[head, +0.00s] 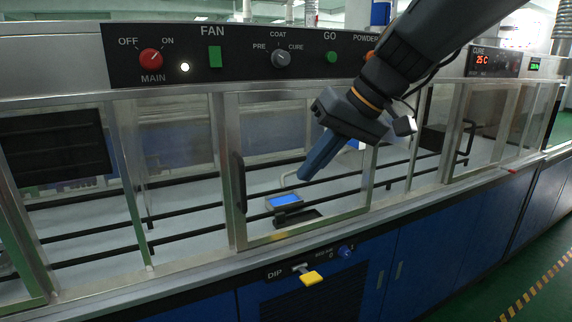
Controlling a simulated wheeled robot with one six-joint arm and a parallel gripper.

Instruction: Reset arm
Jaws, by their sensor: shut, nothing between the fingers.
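My gripper (307,174) hangs from my arm, which comes in from the upper right. Its blue fingers are together, point down and to the left, and hold nothing. It is in front of the glass door (297,112) with the metal frame and dark handle (238,182). Behind the glass is a small holder with a bright blue surface (284,200), just below and left of the fingertips. Whether the fingers touch the glass, I cannot tell.
The control panel above has a red MAIN knob (150,56), a green FAN button (215,56), a PRE/CURE knob (281,58) and a green GO button (332,57). Below are a yellow-ended DIP lever (312,278) and a blue knob (345,251). Green floor shows at the lower right.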

